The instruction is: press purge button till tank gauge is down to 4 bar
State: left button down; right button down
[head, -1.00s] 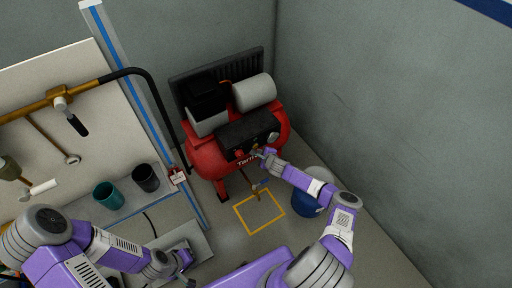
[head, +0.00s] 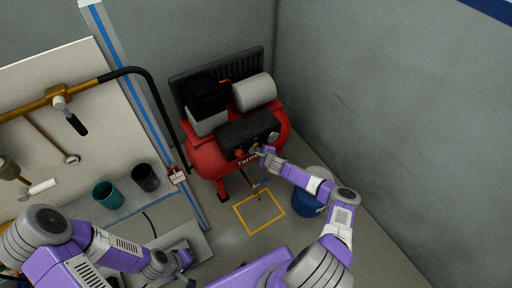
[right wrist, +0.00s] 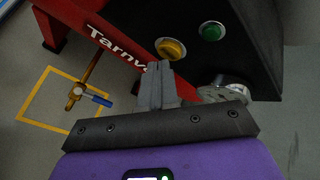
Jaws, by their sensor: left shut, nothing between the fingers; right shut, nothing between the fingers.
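A red air compressor (head: 205,160) with a black control panel (head: 236,133) stands in the corner. In the right wrist view the panel carries a yellow button (right wrist: 171,48) and a green button (right wrist: 211,31); I cannot read which is the purge button. A round gauge (right wrist: 232,84) is partly hidden behind my right gripper there. It also shows at the panel's right end in the head view (head: 273,136), too small to read. My right gripper (right wrist: 158,67) is shut and empty, its tips just below the yellow button; contact is unclear. My left gripper (head: 188,268) is shut and empty, low over the bench side.
A brass valve with a blue handle (right wrist: 97,99) is below the tank, near a yellow floor square (head: 240,222). Teal (head: 107,195) and dark (head: 145,177) cups stand on the left bench.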

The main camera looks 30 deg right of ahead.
jog(key=shift+w, duration=0.35)
dwell(0.6)
jog(key=shift+s, duration=0.1)
dwell(1.4)
jog(key=shift+s+p, duration=0.35)
jog(key=shift+s, duration=0.35)
jog(key=s+p, duration=0.2)
jog(key=s, duration=0.3)
jog(key=shift+d+p, duration=0.2)
jog(key=shift+p, duration=0.1)
